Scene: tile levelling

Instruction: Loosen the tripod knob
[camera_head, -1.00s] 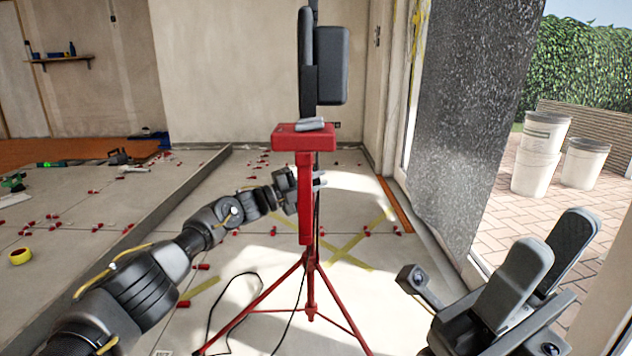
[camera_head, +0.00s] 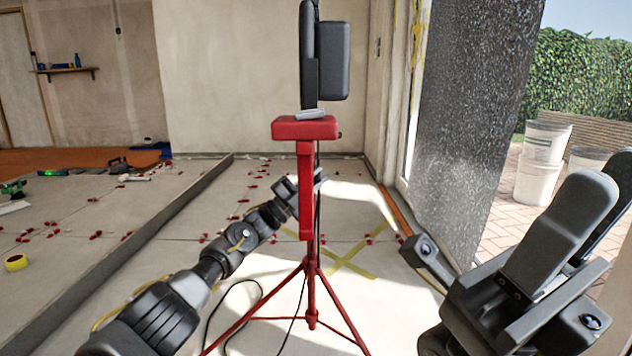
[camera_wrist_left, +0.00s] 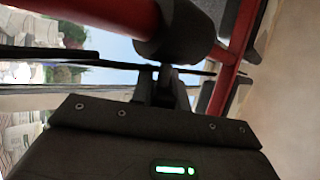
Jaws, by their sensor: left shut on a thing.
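The red tripod (camera_head: 306,215) stands upright on the tiled floor, with a red head block (camera_head: 304,128) and a black panel-like device (camera_head: 325,60) on top. My left gripper (camera_head: 318,184) is at its column, just below the head block, partly hidden behind the column. In the left wrist view the dark round knob (camera_wrist_left: 178,32) sits by the red tube, at the tips of my left gripper (camera_wrist_left: 168,74). The fingers are close together and shut on it; the contact is partly hidden. My right gripper (camera_head: 585,225) is open and empty at the lower right.
A dark cable (camera_head: 235,283) lies on the floor by the tripod legs. Small red clips (camera_head: 252,187) are scattered over the tiles. A raised edge (camera_head: 150,235) runs along the left. White buckets (camera_head: 540,160) stand outside on the right.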

